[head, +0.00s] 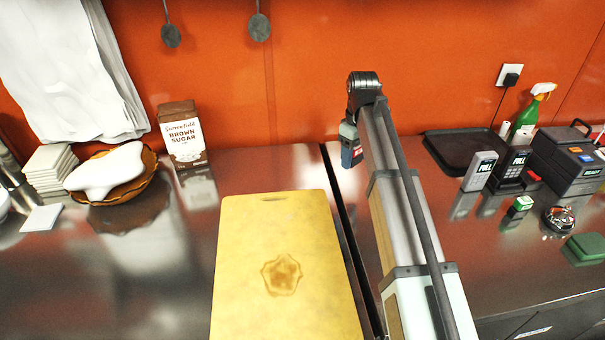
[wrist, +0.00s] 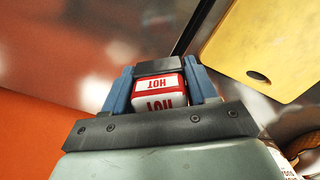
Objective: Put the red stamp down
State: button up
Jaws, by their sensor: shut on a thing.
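The red stamp is a small block with a black top, white faces and red "HOT" lettering. In the wrist view, the red stamp (wrist: 160,101) sits between the blue fingers of my gripper (wrist: 160,76), which is shut on it. In the head view, my gripper (head: 351,150) is near the orange back wall, just right of the seam between the counters. Only a small red patch of the stamp shows there, at the gripper's side. I cannot tell its height above the steel counter (head: 470,275).

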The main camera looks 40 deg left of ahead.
jog(key=s+a+n, duration=0.2)
jog(key=s+a, duration=0.3)
jog(key=a, duration=0.6)
send_over(303, 173)
jog(key=shift+f, duration=4.55)
jog(key=shift+s+f, duration=0.1)
jog(key=shift+f, duration=0.05)
jog(key=o, duration=1.1)
notch_tip(303, 173, up, 12)
jog(key=shift+r, duration=0.15)
